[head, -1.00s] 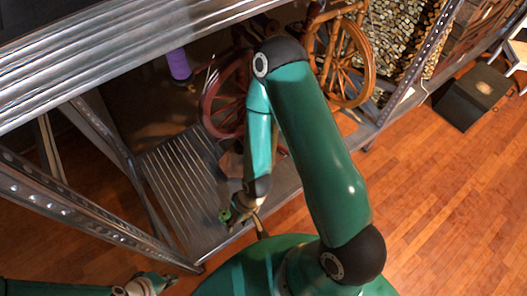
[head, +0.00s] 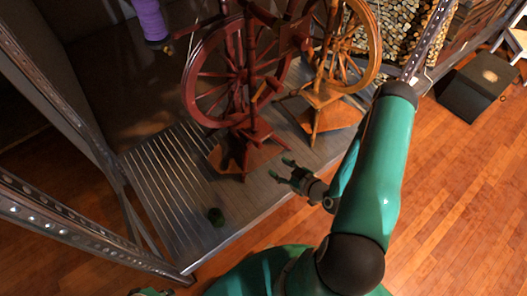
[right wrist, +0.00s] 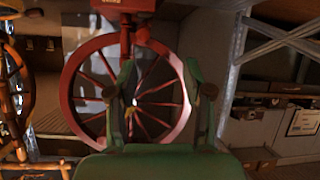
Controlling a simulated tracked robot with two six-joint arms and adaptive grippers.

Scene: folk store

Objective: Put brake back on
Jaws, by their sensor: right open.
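A dark red spinning wheel (head: 250,75) stands upright on the ribbed metal shelf (head: 165,185); its spoked wheel also shows in the right wrist view (right wrist: 69,92). My right gripper (head: 281,168) is open and empty, in front of and to the right of the red wheel's base. In the right wrist view its fingers (right wrist: 160,70) are spread before the spokes. My left gripper (head: 152,292) is mostly cut off at the bottom edge.
A lighter wooden spinning wheel (head: 320,80) stands right of the red one. A purple cylinder (head: 150,18) is at the upper left. Metal shelf posts (head: 75,225) flank the shelf. A black box (head: 475,85) sits on the open wooden floor (head: 450,200) at right.

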